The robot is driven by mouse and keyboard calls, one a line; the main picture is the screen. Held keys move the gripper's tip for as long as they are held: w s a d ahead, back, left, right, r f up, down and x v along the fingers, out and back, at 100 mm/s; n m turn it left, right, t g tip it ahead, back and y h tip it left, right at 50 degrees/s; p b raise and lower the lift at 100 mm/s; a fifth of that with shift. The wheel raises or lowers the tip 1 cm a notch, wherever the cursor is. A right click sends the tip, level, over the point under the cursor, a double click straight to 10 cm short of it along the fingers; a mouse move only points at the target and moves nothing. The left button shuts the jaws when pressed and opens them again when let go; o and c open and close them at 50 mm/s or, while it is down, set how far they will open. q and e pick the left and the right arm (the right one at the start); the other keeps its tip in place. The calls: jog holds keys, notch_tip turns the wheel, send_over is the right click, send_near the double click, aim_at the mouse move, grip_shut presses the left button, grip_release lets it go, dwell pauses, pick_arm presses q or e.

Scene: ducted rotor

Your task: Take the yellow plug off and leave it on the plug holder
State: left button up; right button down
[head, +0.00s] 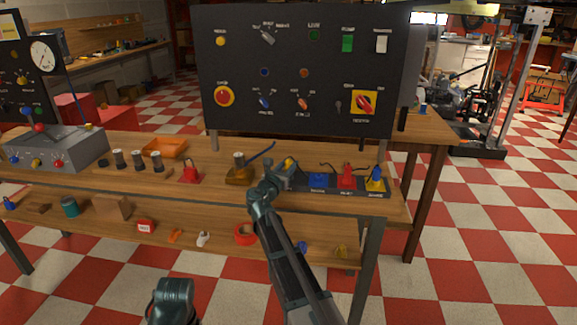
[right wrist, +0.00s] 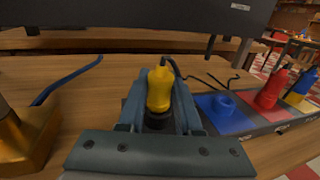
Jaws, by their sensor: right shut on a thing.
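A yellow plug (right wrist: 159,88) with a dark cord stands upright between the fingers of my right gripper (right wrist: 160,112), which is shut on it. A dark round part shows at the plug's foot; I cannot tell whether the plug is seated in it. In the head view the right gripper (head: 279,174) is at the left end of a dark strip (head: 329,190) on the bench, and only a bit of the yellow plug (head: 290,161) shows there.
A brass-coloured block (head: 239,175) with a blue lever stands left of the right gripper. A black control panel (head: 300,75) rises behind the strip. A red object (head: 190,173) and an orange tray (head: 165,147) are farther left on the bench. A lower shelf holds small items.

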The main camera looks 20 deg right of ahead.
jog(key=shift+f, duration=0.25)
jog(key=c, duration=0.5)
grip_release()
jog(key=v, duration=1.4)
jog(key=shift+r, duration=0.1)
jog(key=shift+w, duration=0.1)
